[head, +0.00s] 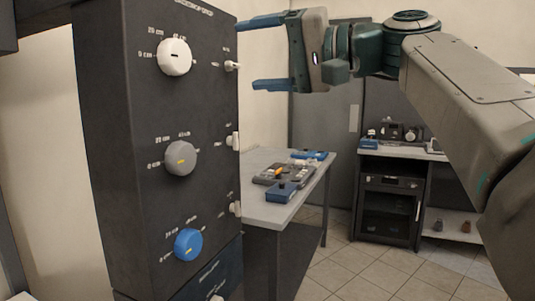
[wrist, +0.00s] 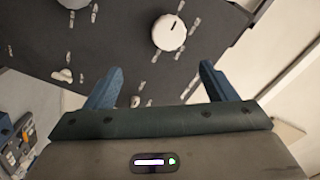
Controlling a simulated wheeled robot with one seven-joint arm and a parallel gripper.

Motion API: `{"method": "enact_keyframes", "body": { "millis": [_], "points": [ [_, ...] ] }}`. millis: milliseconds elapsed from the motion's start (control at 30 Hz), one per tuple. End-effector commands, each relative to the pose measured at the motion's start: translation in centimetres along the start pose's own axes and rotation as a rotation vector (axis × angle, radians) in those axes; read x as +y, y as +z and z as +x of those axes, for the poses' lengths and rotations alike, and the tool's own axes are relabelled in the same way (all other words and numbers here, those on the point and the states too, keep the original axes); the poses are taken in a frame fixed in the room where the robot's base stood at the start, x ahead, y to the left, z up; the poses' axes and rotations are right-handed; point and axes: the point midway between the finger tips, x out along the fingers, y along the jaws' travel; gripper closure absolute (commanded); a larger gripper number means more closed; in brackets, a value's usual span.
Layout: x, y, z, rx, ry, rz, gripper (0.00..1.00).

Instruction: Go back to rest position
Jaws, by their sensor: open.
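My gripper (head: 262,53) is open and empty, with its two blue fingers apart and pointing left at the upper middle of the head view. It is beside the upper part of a dark control panel (head: 130,120). In the wrist view my gripper (wrist: 155,85) shows both fingers spread, with the panel face beyond them. The panel carries a white knob (head: 174,57) at the top, a grey knob (head: 181,158) in the middle and a blue knob (head: 188,244) below. The white knob also shows in the wrist view (wrist: 169,33). Nothing is between the fingers.
A grey table (head: 257,209) behind the panel holds blue and grey devices (head: 285,175). A dark cabinet (head: 389,210) with equipment on top stands at the back right. The tiled floor (head: 340,275) between them is clear.

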Motion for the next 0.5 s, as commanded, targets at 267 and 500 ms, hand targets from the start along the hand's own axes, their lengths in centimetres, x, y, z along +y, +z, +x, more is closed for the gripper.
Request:
{"method": "enact_keyframes", "body": {
  "millis": [267,500],
  "points": [
    [9.5,2.2,-1.3,-0.007,0.371,0.099,0.22],
    [19.1,8.7,-5.7,-0.095,0.758,0.123,0.22]
  ]
}}
